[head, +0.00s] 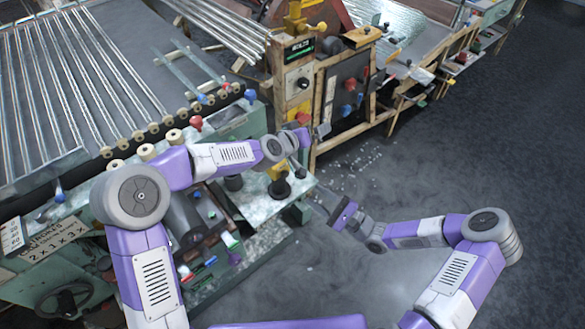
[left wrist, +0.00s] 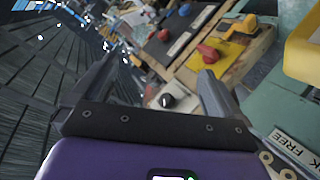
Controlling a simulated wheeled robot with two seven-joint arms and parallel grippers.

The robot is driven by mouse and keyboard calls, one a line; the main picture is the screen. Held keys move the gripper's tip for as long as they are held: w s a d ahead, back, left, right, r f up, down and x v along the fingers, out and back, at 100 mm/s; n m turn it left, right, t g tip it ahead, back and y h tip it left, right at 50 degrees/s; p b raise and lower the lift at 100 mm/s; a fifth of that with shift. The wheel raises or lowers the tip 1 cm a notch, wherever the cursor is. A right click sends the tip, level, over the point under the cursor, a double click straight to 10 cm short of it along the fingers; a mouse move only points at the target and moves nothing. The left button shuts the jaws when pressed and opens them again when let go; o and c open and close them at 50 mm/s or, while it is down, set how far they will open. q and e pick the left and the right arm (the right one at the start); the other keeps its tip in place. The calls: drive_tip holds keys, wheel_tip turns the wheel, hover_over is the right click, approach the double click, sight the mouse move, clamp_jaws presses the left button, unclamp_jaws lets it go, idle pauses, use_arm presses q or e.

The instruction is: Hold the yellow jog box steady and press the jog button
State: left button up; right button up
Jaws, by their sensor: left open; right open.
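A yellow box (head: 277,171), which looks like the jog box, sits on the green machine's front shelf in the head view, partly hidden by my left arm. A yellow box also shows at the right edge of the left wrist view (left wrist: 302,50), outside the fingers. I cannot make out the jog button. My left gripper (head: 311,151) is open and empty, just right of the yellow box in the head view. Its spread fingers (left wrist: 155,80) show in the left wrist view with nothing between them. My right gripper (head: 328,206) is open and empty, lower right over the floor.
The green shelf (head: 250,203) carries black knobs (head: 279,188). A wooden panel (head: 350,85) with red and blue knobs stands beyond my left gripper. Glass tubes (head: 75,90) lie on the machine at the left. The grey floor (head: 450,150) at the right is clear.

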use_arm(q)
drive_tip(key=s+d+r+m+t+h, duration=0.1)
drive_tip(key=s+d+r+m+h, duration=0.25)
drive_tip(key=d, duration=0.65)
drive_tip(key=s+d+r+m+t+h, duration=0.1)
drive_tip(key=s+d+r+h, duration=0.1)
drive_tip(key=s+d+r, duration=0.6)
drive_tip(key=n+g+y, duration=0.1)
drive_tip(key=n+y, duration=1.2)
drive_tip(key=y, duration=0.9)
hover_over(285, 174)
drive_tip(key=s+d, duration=0.2)
wheel_tip(285, 174, down, 17)
drive_tip(key=x, duration=0.7)
drive_tip(key=shift+w+a+f, duration=0.1)
drive_tip(key=shift+f, duration=0.05)
